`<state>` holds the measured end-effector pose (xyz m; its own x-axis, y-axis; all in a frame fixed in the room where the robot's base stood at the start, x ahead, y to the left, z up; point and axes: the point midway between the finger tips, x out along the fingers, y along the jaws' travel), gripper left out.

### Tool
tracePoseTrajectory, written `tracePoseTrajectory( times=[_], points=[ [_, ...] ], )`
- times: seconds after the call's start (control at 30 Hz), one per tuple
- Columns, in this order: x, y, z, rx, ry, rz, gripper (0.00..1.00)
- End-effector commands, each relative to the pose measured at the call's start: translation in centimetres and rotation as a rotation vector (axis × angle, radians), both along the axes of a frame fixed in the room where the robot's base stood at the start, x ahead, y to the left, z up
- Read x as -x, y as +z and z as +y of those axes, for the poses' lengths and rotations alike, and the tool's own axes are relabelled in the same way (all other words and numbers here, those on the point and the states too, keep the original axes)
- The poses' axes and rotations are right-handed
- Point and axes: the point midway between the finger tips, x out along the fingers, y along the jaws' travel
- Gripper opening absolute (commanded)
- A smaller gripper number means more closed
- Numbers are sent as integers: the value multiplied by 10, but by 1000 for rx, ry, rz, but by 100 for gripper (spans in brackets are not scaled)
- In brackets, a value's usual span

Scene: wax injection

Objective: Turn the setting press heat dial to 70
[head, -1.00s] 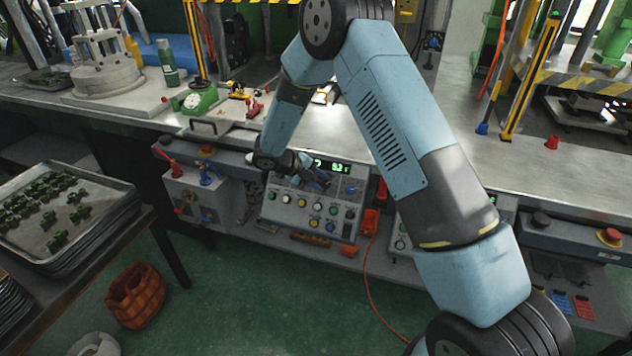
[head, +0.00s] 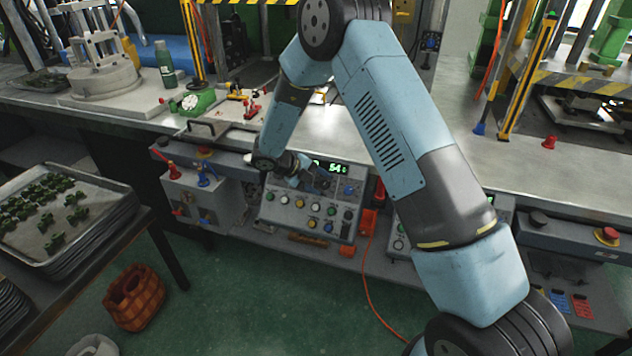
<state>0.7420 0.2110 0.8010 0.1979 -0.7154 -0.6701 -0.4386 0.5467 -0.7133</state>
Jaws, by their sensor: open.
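The grey control panel (head: 268,212) stands under the bench edge, with several coloured buttons and knobs. Its green display (head: 337,168) reads about 54, with a small mark after it; the left part of the display is partly covered by my arm. A small blue knob (head: 348,190) shows at the panel's upper right. My gripper (head: 325,184) is at the upper middle of the panel, just left of the blue knob. It is dark and small here; its fingers are open. The dial in front of it is hidden, and I cannot tell whether the fingers touch it.
A red-orange box (head: 368,222) with an orange cable hangs right of the panel. A grey unit with red and blue levers (head: 190,190) stands to the left. A tray (head: 75,262) of green parts lies at far left. The green floor in front is mostly clear.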

Motion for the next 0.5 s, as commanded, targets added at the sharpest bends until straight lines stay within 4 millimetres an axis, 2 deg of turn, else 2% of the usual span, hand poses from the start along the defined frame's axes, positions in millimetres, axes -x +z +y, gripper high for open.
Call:
tracePoseTrajectory(
  times=[0.3,0.5],
  points=[
    [1,2,3,-1,1,-1,58],
    [4,19,21,-2,2,-3,58]
  ],
)
